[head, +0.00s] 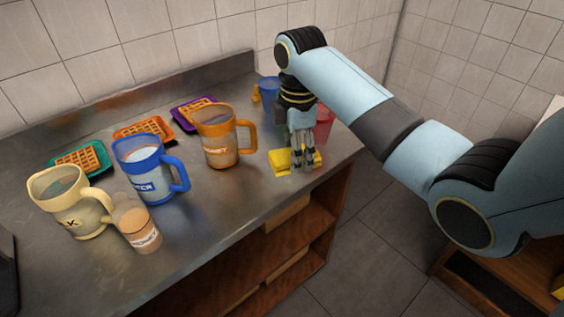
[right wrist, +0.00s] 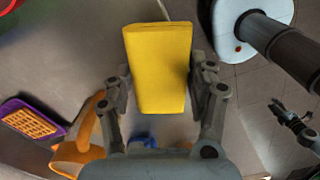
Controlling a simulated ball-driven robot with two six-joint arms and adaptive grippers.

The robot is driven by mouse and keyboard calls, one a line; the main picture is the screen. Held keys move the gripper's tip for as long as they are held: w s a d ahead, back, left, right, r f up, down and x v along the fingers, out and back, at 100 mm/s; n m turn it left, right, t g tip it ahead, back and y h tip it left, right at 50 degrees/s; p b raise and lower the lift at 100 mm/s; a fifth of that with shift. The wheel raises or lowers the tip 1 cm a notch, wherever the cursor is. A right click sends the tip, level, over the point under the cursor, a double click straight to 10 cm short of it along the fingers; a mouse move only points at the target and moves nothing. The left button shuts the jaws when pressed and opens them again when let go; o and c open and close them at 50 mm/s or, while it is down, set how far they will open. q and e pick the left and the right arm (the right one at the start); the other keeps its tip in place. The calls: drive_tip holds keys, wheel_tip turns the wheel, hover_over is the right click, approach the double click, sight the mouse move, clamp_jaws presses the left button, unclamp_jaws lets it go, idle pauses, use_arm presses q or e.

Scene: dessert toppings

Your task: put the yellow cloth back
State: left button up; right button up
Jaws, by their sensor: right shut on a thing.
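The yellow cloth (head: 281,168) is a folded block near the right end of the steel counter in the head view. My right gripper (head: 301,163) points down and is shut on it. In the right wrist view the cloth (right wrist: 158,65) sits between the two fingers of the right gripper (right wrist: 160,88). I cannot tell whether the cloth touches the counter. A dark gripper (right wrist: 290,116), which looks like my left one, shows small at the right of the wrist view; its jaws are unclear.
On the counter (head: 225,205) stand an orange pitcher (head: 217,150), a blue pitcher (head: 148,180), a cream pitcher (head: 72,210) and a beige cup (head: 138,230). Waffles on coloured trays lie behind. A blue cup (head: 269,90) and a red container (head: 325,122) flank my right gripper. Open shelves (head: 285,240) sit below.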

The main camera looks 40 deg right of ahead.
sight(283, 150)
drive_tip(key=w, duration=0.1)
drive_tip(key=w+f, duration=0.2)
drive_tip(key=w, duration=0.1)
drive_tip(key=shift+a+f, duration=0.15)
drive_tip(key=shift+a, duration=0.1)
drive_tip(key=shift+f, duration=0.2)
wheel_tip(283, 150, down, 3)
drive_tip(key=shift+f, duration=0.35)
use_arm(q)
drive_tip(key=shift+w, duration=0.8)
use_arm(e)
drive_tip(key=shift+s, duration=0.1)
use_arm(q)
drive_tip(key=shift+s+f, duration=0.1)
use_arm(e)
drive_tip(key=o, duration=1.1)
drive_tip(key=shift+f, duration=0.1)
